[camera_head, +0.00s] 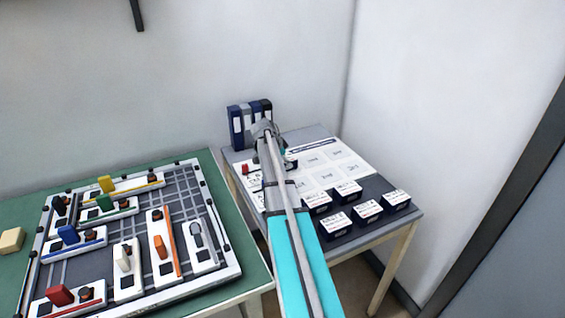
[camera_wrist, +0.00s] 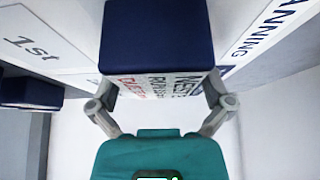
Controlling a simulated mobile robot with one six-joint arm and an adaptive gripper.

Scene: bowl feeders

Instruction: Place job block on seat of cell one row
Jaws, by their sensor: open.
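Several dark blocks with white labels (camera_head: 335,221) stand at the front of the grey table on the right. In the wrist view, a dark blue block (camera_wrist: 155,38) with a printed white face lies between the fingers of my gripper (camera_wrist: 160,88). My gripper is open, with a finger at each side of that face; contact cannot be made out. In the head view my gripper (camera_head: 268,132) is at the far left of the grey table, partly hidden by my arm. A white planning sheet (camera_head: 345,166) with marked cells lies there. I cannot tell which seat is cell one's.
Blue and grey binders (camera_head: 237,126) stand at the table's back left. A small red piece (camera_head: 245,169) is at its left edge. The green table (camera_head: 222,168) on the left holds a grid board (camera_head: 190,183) with coloured-block fixtures. Walls close off the back and right.

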